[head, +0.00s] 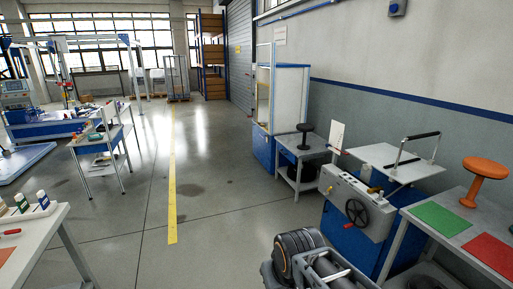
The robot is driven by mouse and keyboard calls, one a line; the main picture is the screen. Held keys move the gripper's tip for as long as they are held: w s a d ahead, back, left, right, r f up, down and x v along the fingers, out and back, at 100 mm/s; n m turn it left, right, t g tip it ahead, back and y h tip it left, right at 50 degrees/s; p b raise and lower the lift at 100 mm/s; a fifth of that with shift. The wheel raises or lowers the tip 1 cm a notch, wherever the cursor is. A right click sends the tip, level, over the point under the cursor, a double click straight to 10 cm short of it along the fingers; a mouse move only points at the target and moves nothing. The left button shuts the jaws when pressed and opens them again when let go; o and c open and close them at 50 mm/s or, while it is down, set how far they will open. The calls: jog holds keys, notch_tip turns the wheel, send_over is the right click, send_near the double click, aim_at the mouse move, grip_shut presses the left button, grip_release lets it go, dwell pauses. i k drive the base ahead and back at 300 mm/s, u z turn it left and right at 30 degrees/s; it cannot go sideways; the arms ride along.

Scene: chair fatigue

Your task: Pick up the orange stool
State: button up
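The orange stool (485,168) stands upright on a grey workbench (453,201) at the right edge of the head view. It has a round seat, a thin stem and a small round foot. The foot rests on the bench top beside the green mat (440,218) and behind the red mat (490,254). Part of my arm shows at the bottom centre, left of the bench and well apart from the stool. I cannot make out my gripper's fingers in this view.
A test machine (357,203) with a handwheel and raised handle stands left of the bench. A black stool (304,137) stands on a small table behind it. A white table (48,225) with bottles is at the lower left. The floor around the yellow line (172,190) is clear.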

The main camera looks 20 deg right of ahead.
aim_at(483, 168)
jog(key=z, duration=0.7)
jog(key=i, duration=1.75)
jog(key=z, duration=1.75)
jog(key=i, duration=1.3)
jog(key=z, duration=0.45)
